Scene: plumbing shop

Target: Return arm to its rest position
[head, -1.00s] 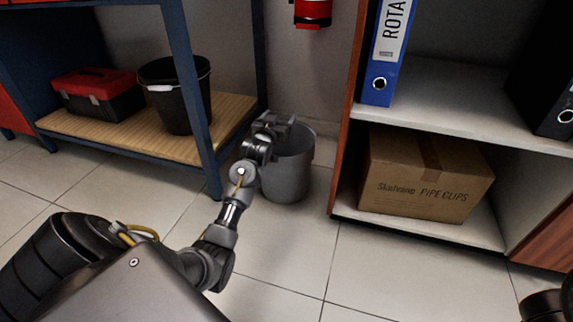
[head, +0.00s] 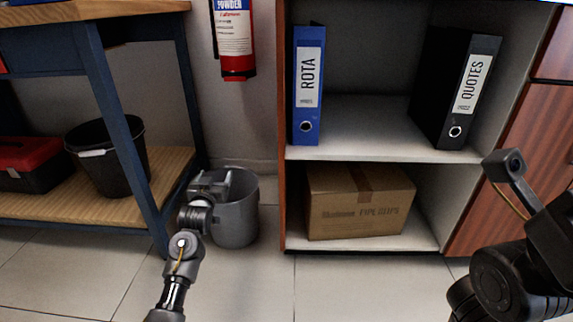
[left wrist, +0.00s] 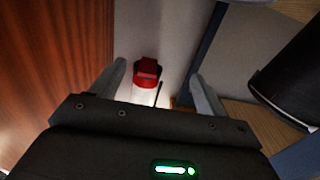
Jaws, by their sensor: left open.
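My left arm reaches up from the bottom of the head view. My left gripper (head: 211,180) is at the near left side of the grey bin (head: 238,212), overlapping its rim in the picture; I cannot tell whether they touch. In the left wrist view its two fingers (left wrist: 160,80) stand wide apart with nothing held between them. Black links of my right arm show at the right edge of the head view, with its gripper out of sight.
A blue-framed bench (head: 120,110) with a wooden lower shelf stands close left of my left arm, holding a black bucket (head: 112,165) and red toolbox (head: 30,160). A shelf unit (head: 283,130) with binders and a cardboard box (head: 358,200) stands right. A fire extinguisher (head: 234,45) hangs above the bin.

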